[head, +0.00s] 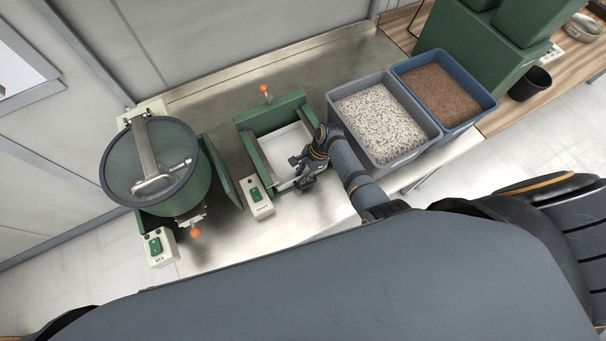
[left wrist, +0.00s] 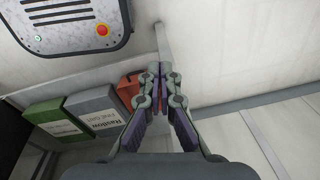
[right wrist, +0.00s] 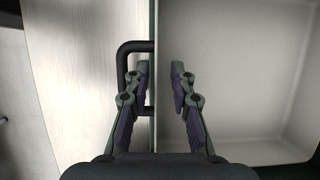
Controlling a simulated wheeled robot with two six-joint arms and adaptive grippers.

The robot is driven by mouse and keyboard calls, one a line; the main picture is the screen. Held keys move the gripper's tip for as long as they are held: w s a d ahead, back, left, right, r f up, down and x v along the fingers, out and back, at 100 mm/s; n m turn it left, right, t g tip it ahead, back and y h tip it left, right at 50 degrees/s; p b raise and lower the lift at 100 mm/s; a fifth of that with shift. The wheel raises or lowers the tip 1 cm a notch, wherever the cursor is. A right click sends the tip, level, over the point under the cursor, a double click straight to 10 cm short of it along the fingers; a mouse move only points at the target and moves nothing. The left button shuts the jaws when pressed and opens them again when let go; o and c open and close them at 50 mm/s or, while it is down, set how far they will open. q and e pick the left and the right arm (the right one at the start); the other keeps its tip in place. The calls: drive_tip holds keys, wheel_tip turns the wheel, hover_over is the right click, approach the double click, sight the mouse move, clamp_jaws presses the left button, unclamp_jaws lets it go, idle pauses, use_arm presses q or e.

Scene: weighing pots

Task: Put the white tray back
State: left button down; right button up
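The white tray (head: 285,147) sits in the green frame of the middle machine. In the right wrist view its pale inside (right wrist: 235,70) fills the right side, and a black handle (right wrist: 128,60) sticks out from its front edge to the left. My right gripper (head: 301,178) is at the tray's front. In the right wrist view its fingers (right wrist: 160,67) are part open, with the tray's edge between them and gaps showing. The left finger overlaps the handle; contact cannot be told. My left gripper (left wrist: 159,68) is shut and empty, away from the tray and outside the head view.
A green mixing drum (head: 155,200) stands left of the tray machine. A grey bin of pale pebbles (head: 415,150) and a blue bin of brown material (head: 484,112) stand to the right. A switch box (head: 257,199) sits at the machine's front left. The steel bench (head: 310,213) is bare in front.

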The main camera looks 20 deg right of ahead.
drive_tip(key=shift+s+r, duration=0.1)
drive_tip(key=shift+s, duration=0.05)
drive_tip(key=shift+r, duration=0.3)
use_arm(q)
drive_tip(key=shift+w+d+r, duration=0.1)
drive_tip(key=shift+w, duration=0.3)
use_arm(e)
drive_tip(key=v, duration=1.2)
